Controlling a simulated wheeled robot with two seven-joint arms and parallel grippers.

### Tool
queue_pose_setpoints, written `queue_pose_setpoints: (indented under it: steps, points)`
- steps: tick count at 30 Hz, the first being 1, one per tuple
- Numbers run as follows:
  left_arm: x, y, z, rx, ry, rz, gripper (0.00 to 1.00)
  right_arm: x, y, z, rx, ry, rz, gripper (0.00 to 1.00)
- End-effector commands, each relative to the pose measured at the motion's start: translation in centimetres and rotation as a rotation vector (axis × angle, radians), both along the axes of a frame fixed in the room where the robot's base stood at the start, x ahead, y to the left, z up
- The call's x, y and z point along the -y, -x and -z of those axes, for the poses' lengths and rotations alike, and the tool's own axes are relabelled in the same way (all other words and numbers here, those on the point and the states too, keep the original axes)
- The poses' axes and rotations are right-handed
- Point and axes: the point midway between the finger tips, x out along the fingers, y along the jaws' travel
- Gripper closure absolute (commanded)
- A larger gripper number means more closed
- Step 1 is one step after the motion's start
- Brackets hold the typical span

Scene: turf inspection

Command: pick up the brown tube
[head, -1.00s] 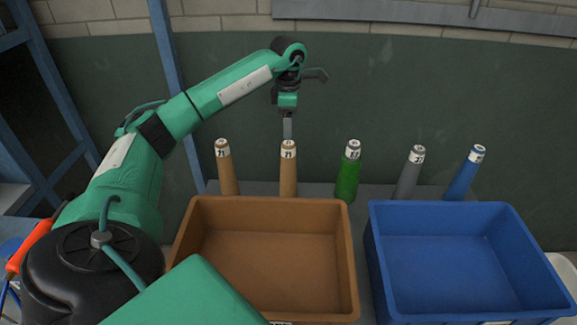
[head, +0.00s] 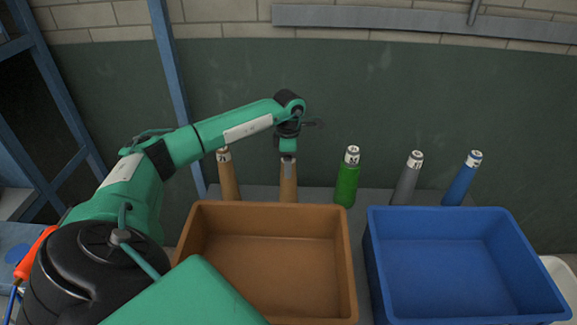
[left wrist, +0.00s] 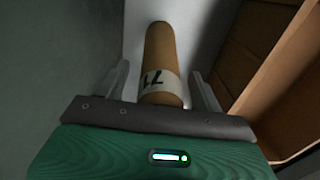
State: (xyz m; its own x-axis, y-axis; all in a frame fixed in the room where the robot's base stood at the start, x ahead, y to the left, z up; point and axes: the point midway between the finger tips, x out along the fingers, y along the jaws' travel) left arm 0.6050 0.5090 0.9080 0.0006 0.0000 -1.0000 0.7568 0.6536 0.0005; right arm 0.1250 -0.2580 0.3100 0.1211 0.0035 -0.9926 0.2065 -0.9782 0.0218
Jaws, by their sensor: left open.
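Two brown tubes with white labels stand upright behind the brown bin. The left brown tube (head: 228,178) has nothing around it. My left gripper (head: 288,170) is at the top of the second brown tube (head: 289,186), pointing down, and hides its label in the head view. In the left wrist view this brown tube (left wrist: 161,50) lies between the two open fingers (left wrist: 158,88), its label reading 71 close to the palm. A gap shows between the tube and the fingers. My right gripper is not in view.
A green tube (head: 347,180), a grey tube (head: 407,180) and a blue tube (head: 462,180) stand to the right on the grey table. The brown bin (head: 268,209) and blue bin (head: 440,214) in front are empty. A dark green wall is behind.

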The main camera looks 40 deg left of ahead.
Motion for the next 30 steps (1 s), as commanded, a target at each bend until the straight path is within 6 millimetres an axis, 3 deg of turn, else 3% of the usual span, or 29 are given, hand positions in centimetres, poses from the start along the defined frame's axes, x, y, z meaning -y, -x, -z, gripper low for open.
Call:
queue_pose_setpoints:
  steps: [4,13,23,30]
  points:
    - [0.0,0.0,0.0,0.000,0.000,0.000,0.34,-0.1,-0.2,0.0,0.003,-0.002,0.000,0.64]
    - [0.0,0.0,0.0,0.000,0.000,-0.001,0.92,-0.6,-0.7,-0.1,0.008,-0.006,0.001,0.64]
    - [0.0,0.0,-0.2,0.000,0.000,-0.001,0.92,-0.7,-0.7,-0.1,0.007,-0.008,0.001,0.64]
    - [-0.1,-0.1,-2.1,0.003,0.000,-0.002,0.92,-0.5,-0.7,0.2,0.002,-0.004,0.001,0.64]
